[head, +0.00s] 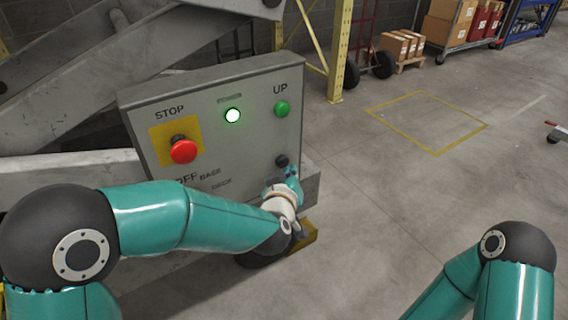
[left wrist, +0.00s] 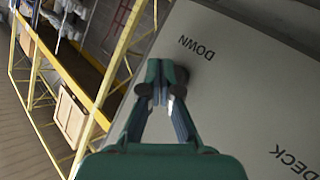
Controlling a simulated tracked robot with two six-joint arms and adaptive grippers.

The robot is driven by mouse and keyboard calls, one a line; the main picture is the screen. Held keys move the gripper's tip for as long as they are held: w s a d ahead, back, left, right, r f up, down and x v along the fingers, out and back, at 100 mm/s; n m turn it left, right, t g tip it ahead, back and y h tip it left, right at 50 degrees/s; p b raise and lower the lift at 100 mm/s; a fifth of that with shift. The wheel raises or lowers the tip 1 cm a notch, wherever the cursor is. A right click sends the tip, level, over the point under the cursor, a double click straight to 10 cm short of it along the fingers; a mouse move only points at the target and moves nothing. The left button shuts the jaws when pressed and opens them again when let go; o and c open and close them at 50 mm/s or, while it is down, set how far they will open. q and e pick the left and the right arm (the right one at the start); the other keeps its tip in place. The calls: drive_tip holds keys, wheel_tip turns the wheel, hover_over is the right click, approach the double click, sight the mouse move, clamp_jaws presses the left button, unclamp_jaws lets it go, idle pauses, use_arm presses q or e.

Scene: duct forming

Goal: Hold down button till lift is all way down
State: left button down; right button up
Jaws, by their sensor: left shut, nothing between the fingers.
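The grey control box (head: 235,140) stands in front of me with a red STOP button (head: 183,151), a lit white-green lamp (head: 232,115) and a green UP button (head: 282,108). A dark button (head: 282,160) sits below UP; in the left wrist view the dark button (left wrist: 181,75) is beside the label DOWN. My left gripper (head: 291,173) is shut and empty, its tips at this button. In the left wrist view the left gripper (left wrist: 160,85) partly covers the button; whether it is pressed in cannot be told. My right gripper is out of view; only my right arm shows.
Grey lift arms (head: 60,75) rise behind the box at the left. A yellow post (head: 340,50) stands behind it. Boxes on a pallet (head: 402,45) and a loaded cart (head: 460,30) are at the back.

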use_arm(q)
drive_tip(key=shift+w, duration=0.1)
idle(0.7)
drive_tip(key=shift+w+a, duration=0.2)
drive_tip(key=shift+w, duration=0.05)
